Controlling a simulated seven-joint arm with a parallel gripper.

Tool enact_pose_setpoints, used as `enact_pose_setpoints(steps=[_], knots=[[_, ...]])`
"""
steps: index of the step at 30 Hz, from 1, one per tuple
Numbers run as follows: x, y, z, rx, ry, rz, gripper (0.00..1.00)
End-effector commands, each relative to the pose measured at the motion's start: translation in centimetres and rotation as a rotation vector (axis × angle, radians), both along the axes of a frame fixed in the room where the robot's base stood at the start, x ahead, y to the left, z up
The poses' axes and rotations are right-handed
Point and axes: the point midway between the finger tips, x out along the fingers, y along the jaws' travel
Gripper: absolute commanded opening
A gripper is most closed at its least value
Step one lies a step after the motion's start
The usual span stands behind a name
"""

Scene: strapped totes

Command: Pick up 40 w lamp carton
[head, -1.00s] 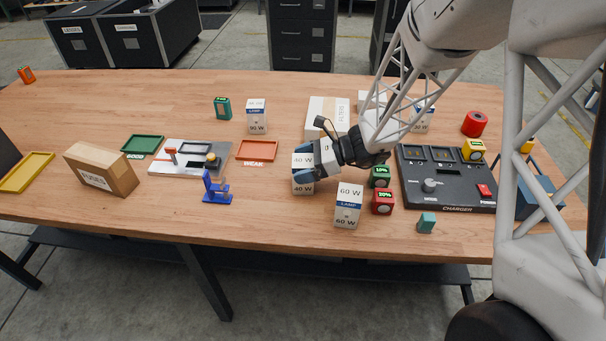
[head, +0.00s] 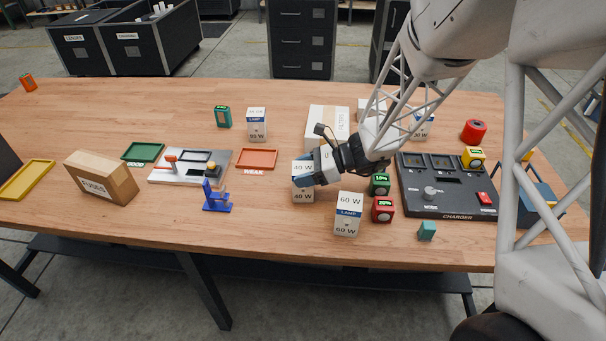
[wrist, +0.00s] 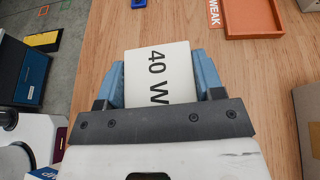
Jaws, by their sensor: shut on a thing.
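The 40 W lamp carton (head: 303,194) is a white box with a blue band, upright at the middle of the wooden table. My gripper (head: 305,178) reaches it from the right and is shut on it. In the wrist view, the carton top (wrist: 158,75) reads "40 W" and sits between the two blue fingers of my gripper (wrist: 160,82). Part of the carton is hidden behind the near finger in the head view. I cannot tell whether its base is clear of the table.
A 60 W carton (head: 348,213) stands close at the front right. Green (head: 379,184) and red (head: 382,209) battery blocks and the charger (head: 448,187) are to the right. A larger filter box (head: 327,122) stands behind. The orange WEAK tray (head: 257,158) is at left; table between is clear.

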Motion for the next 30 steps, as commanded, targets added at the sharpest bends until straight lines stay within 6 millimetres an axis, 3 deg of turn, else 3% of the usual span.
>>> enact_pose_setpoints(steps=[11,24,30], knots=[[0.0,0.0,3.7,0.001,-0.004,0.001,0.37],[0.0,0.0,12.5,0.000,-0.005,0.001,0.37],[0.0,0.0,15.6,0.000,-0.003,0.000,0.37]])
